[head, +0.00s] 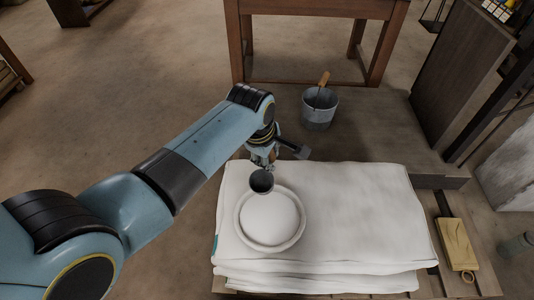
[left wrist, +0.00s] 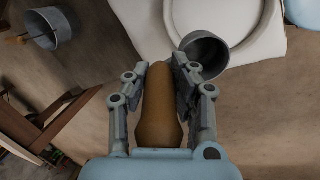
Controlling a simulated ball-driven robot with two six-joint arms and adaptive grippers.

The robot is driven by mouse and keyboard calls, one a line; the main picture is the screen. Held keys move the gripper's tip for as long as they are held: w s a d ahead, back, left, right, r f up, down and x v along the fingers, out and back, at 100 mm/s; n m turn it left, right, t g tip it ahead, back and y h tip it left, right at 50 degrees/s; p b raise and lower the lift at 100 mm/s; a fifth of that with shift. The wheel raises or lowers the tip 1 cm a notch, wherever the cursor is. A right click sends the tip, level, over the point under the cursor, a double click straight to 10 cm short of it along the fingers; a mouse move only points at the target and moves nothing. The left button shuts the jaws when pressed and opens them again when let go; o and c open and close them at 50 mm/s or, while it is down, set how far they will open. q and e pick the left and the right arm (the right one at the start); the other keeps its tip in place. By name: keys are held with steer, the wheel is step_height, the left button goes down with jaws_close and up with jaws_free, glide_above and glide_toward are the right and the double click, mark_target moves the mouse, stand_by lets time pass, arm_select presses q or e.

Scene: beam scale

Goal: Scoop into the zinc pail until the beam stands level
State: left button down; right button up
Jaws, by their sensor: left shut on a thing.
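My left gripper (head: 265,158) is shut on the brown handle (left wrist: 160,115) of a scoop, which lies between its two fingers in the left wrist view. The scoop's dark grey cup (head: 262,181) is at the back rim of a round white dish (head: 242,238) heaped with white material. I cannot tell whether the cup touches the heap or what it holds. The zinc pail (head: 318,122), with a wooden grip on its handle, stands behind on a low wooden platform; it also shows in the left wrist view (left wrist: 50,30). The beam cannot be made out clearly. My right gripper is out of view.
The dish rests on a stack of white sacks (head: 370,215). A wooden table (head: 315,12) stands behind the pail. A dark upright panel (head: 455,70) and slanting bars stand at the right. A yellowish block with a ring (head: 456,246) lies right of the sacks.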

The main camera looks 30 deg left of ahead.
arm_select(q)
step_height(320, 180, down, 4)
steer(key=b, duration=0.3)
steer(key=shift+b, duration=0.3)
step_height(320, 180, down, 8)
steer(key=b, duration=0.6)
steer(key=shift+r, duration=0.2)
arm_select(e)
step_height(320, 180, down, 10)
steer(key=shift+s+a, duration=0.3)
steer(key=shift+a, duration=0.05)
arm_select(q)
steer(key=shift+d, duration=0.1)
steer(key=shift+g, duration=0.9)
step_height(320, 180, up, 7)
steer(key=p, duration=0.7)
steer(key=shift+r+p, duration=0.2)
steer(key=shift+p, duration=0.15)
steer(key=shift+g, duration=0.8)
steer(key=shift+r+p, duration=2.6)
steer(key=shift+r, duration=0.25)
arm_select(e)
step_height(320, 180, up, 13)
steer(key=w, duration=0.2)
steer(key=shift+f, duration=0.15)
